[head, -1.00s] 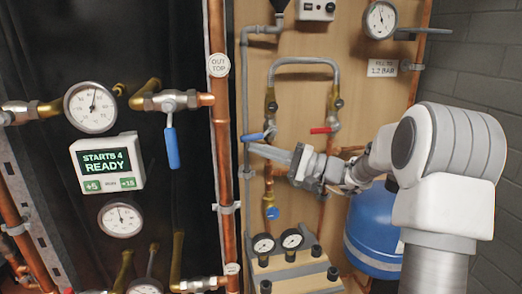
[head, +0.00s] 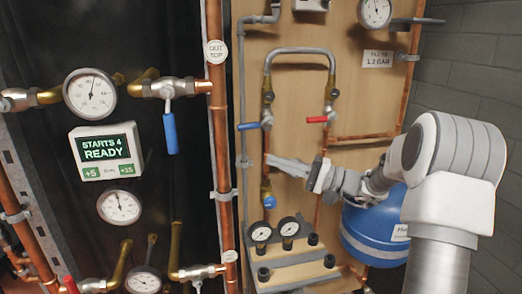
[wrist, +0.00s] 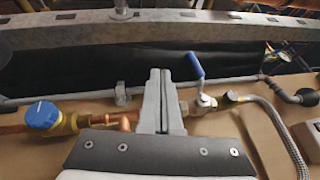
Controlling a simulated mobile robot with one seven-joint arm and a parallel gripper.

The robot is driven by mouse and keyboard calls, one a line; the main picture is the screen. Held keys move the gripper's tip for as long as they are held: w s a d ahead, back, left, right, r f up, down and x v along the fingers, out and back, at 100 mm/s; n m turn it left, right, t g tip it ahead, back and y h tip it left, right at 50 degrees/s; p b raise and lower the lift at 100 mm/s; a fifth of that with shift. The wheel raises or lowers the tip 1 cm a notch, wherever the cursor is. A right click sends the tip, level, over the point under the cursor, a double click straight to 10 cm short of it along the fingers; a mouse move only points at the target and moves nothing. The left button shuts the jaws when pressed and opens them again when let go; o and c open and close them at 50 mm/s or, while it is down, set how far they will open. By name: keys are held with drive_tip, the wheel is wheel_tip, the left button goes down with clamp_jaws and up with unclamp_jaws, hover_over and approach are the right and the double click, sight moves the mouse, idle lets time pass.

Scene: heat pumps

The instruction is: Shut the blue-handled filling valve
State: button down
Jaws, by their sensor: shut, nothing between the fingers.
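The blue-handled filling valve (head: 249,126) sits on the left leg of the grey hose loop in the head view. Its lever points left, roughly across the vertical pipe. In the wrist view the blue lever (wrist: 196,66) stands up from its valve body, just right of the fingers. My gripper (head: 268,160) is shut and empty. Its tips are below and slightly right of the lever in the head view, apart from it. In the wrist view the closed fingers (wrist: 160,75) lie side by side, left of the lever.
A red-handled valve (head: 317,119) is on the right leg. A round blue knob (head: 268,200) is lower on the same pipe, also in the wrist view (wrist: 43,115). Two small gauges (head: 274,229) and a blue tank (head: 374,236) are below. A copper pipe (head: 218,130) runs at the left.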

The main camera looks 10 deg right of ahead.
drive_tip(key=shift+f+p+v, duration=0.15)
drive_tip(key=shift+p+v, duration=0.05)
drive_tip(key=shift+v, duration=1)
drive_tip(key=shift+f+p+v, duration=0.1)
drive_tip(key=shift+p+v, duration=0.05)
drive_tip(key=shift+v, duration=1.05)
drive_tip(key=shift+a, duration=0.1)
drive_tip(key=s+a+n+g+h, duration=0.4)
drive_tip(key=s+a+g+h, duration=0.35)
drive_tip(key=s+a, duration=0.7)
drive_tip(key=s+d+f+n+t+h, duration=0.1)
drive_tip(key=s+d+t+h, duration=0.15)
drive_tip(key=s+h, duration=0.35)
drive_tip(key=s+d+f+n+t+h, duration=0.1)
drive_tip(key=s+d+h, duration=0.25)
drive_tip(key=s, duration=0.45)
wheel_tip(320, 180, up, 24)
drive_tip(key=h+p, duration=0.1)
drive_tip(key=p, duration=2.3)
drive_tip(key=shift+w+r, duration=0.15)
drive_tip(key=shift+r, duration=0.05)
